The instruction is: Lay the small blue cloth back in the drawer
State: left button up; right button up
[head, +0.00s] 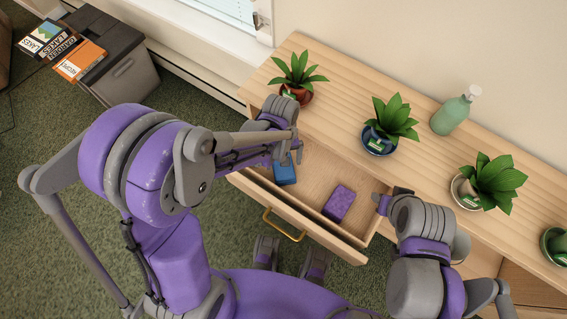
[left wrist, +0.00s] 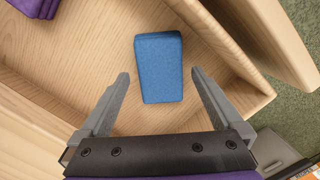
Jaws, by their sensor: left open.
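The small blue cloth (head: 285,173) is a folded, block-like piece lying in the left part of the open wooden drawer (head: 305,192). In the left wrist view the blue cloth (left wrist: 159,68) rests on the bare drawer floor, just beyond and between my fingertips. My left gripper (head: 287,157) is over the left end of the drawer. It is open, and its fingers (left wrist: 160,78) are apart with the cloth not gripped. My right gripper (head: 382,204) is by the drawer's right end; its jaws are too small to read.
A folded purple cloth (head: 340,203) lies further right in the drawer; its corner shows in the left wrist view (left wrist: 38,6). Potted plants (head: 389,122) and a green pump bottle (head: 453,112) stand on the cabinet top (head: 345,105). A grey box with books (head: 120,75) stands at the left.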

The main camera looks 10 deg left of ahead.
pick_arm(q)
notch_tip(320, 180, up, 8)
jog(key=p, duration=0.1)
jog(key=s+a+r+m+t, duration=0.5)
jog(key=s+a+r+t, duration=0.1)
jog(key=s+a, duration=0.2)
jog(key=shift+s+a+r+y, duration=0.2)
jog(key=shift+s+r+y, duration=0.1)
jog(key=shift+s, duration=0.1)
